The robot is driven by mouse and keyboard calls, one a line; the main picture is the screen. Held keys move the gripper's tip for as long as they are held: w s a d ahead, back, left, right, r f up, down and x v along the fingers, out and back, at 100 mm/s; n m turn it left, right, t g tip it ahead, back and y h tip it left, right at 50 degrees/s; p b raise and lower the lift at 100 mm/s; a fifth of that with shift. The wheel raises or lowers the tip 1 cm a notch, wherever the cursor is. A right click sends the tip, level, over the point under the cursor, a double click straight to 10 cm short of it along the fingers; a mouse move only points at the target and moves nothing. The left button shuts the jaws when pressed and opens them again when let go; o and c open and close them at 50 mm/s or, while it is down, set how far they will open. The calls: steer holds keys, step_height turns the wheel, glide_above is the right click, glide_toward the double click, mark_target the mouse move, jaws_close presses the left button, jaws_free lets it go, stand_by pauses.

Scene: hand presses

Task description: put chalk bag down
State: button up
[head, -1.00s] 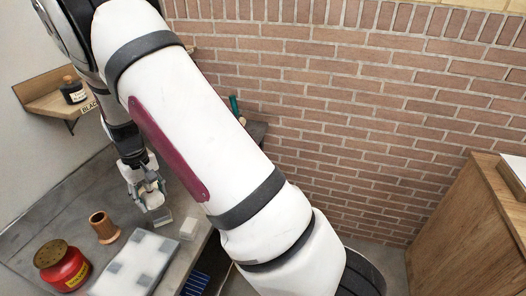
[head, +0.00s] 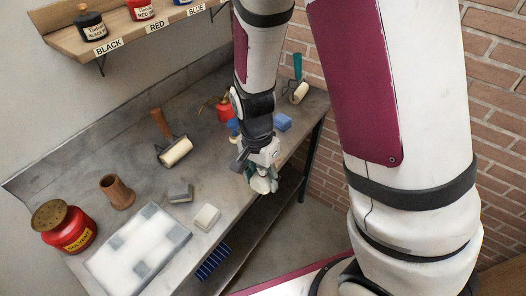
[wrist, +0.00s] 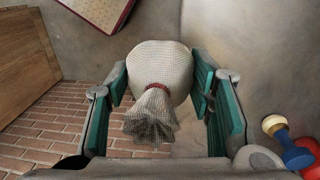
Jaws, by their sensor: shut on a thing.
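The chalk bag (wrist: 160,70) is a pale, woven round pouch. Its neck is tied with a red band and its gathered end flares toward the wrist camera. My gripper (head: 262,166) is shut on it, with a green-padded finger on each side in the wrist view. In the head view the bag (head: 264,186) hangs under the gripper, overlapping the front edge of the grey workbench (head: 150,212). Whether it is over the bench top or just off its edge I cannot tell.
On the bench are a red solvent can (head: 70,238), a brown wooden cup (head: 117,192), a white slab (head: 135,248) with grey patches, small blocks (head: 206,217), a roller (head: 176,150), another roller (head: 299,92), a red oil can (head: 225,108) and a blue block (head: 283,122). An ink shelf (head: 140,40) hangs above.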

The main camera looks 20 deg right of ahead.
steer(key=w+d, duration=0.1)
steer(key=w, duration=0.4)
steer(key=w+d+f, duration=0.1)
steer(key=w+d, duration=0.1)
steer(key=w, duration=0.2)
steer(key=w+d, duration=0.2)
steer(key=w, duration=0.3)
steer(key=shift+w+f, duration=0.25)
steer(key=shift+w, duration=0.05)
steer(key=shift+f+p, duration=0.3)
steer(key=shift+f, duration=1.45)
steer(key=shift+f, duration=0.15)
steer(key=o, duration=1.2)
